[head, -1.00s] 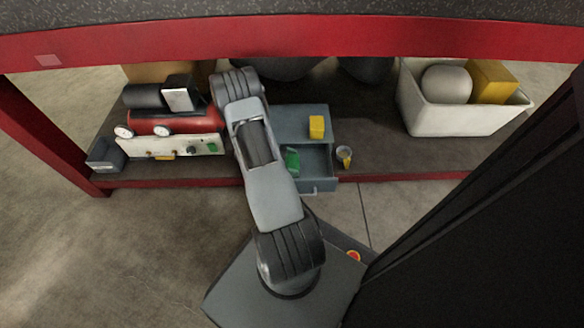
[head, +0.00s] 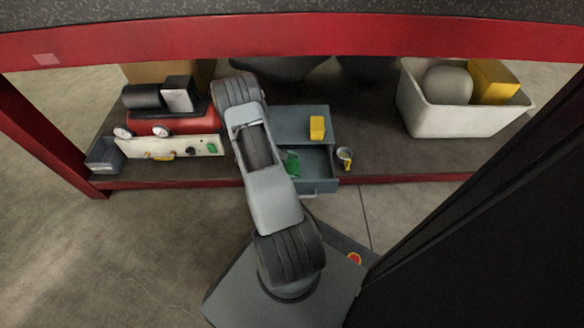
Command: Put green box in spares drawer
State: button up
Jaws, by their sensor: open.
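The green box (head: 292,163) lies inside the open drawer (head: 319,187) of a small blue-grey cabinet (head: 287,122), at the drawer's left side. My arm crosses in front and covers part of the box and the left of the cabinet. The drawer is pulled out towards me, and the part of its inside right of the box looks empty. My gripper is hidden behind my own arm, so its jaws do not show.
A yellow block (head: 317,128) sits on the cabinet. A small cup (head: 344,157) with something yellow stands right of the drawer. A red compressor (head: 170,125) and grey bin (head: 105,155) are at left, a white crate (head: 455,122) at right. The red bench beam (head: 300,37) runs overhead.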

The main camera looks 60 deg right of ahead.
jog(key=w+a+r+n+t+y+p, duration=0.15)
jog(key=w+a+r+n+p, duration=0.3)
jog(key=w+a+r, duration=0.8)
jog(key=s+a+r+n+t+y, duration=0.2)
jog(key=s+a+r+n+t, duration=0.2)
jog(key=a+r+n, duration=0.5)
jog(key=s+a+r+n+t+y, duration=0.3)
jog(key=a+r+n+t, duration=0.4)
jog(key=n, duration=0.8)
jog(key=shift+s+a+r+y+b, duration=0.35)
jog(key=shift+s+a+r, duration=0.3)
jog(key=shift+a+r, duration=1.15)
jog(key=shift+d+r, duration=0.15)
jog(key=shift+r, duration=0.1)
